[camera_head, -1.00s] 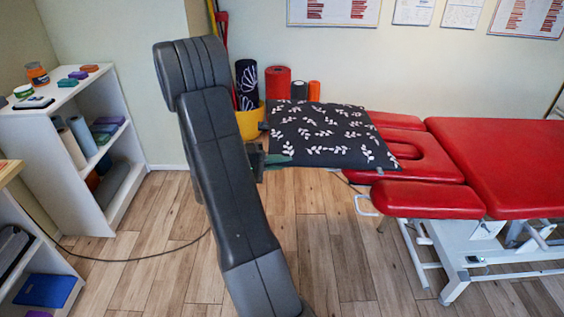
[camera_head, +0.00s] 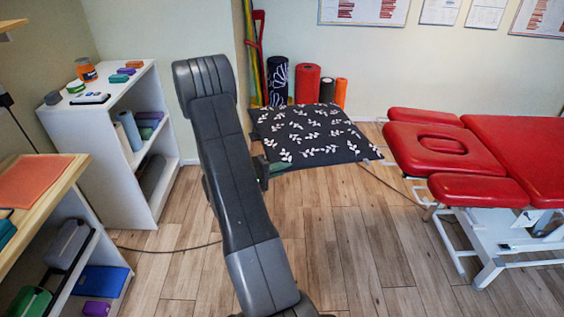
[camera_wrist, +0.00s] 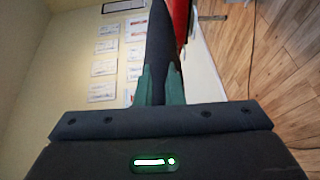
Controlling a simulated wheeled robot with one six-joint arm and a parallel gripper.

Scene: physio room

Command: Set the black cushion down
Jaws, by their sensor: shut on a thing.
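The black cushion (camera_head: 312,138) with white leaf sprigs is held out flat in the air in the head view, over the wooden floor and beside the red treatment couch. My gripper (camera_head: 268,170) is shut on its near left edge, partly hidden behind my arm. In the wrist view the cushion (camera_wrist: 162,45) shows edge-on as a dark strip between the green fingers of my gripper (camera_wrist: 160,82).
The red couch (camera_head: 500,150) stands right of the cushion, with a gap of floor between. Coloured rolls (camera_head: 307,84) stand by the wall behind it. A white shelf (camera_head: 140,105) and a wooden-topped unit (camera_head: 75,175) are on the left. A cable crosses the floor.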

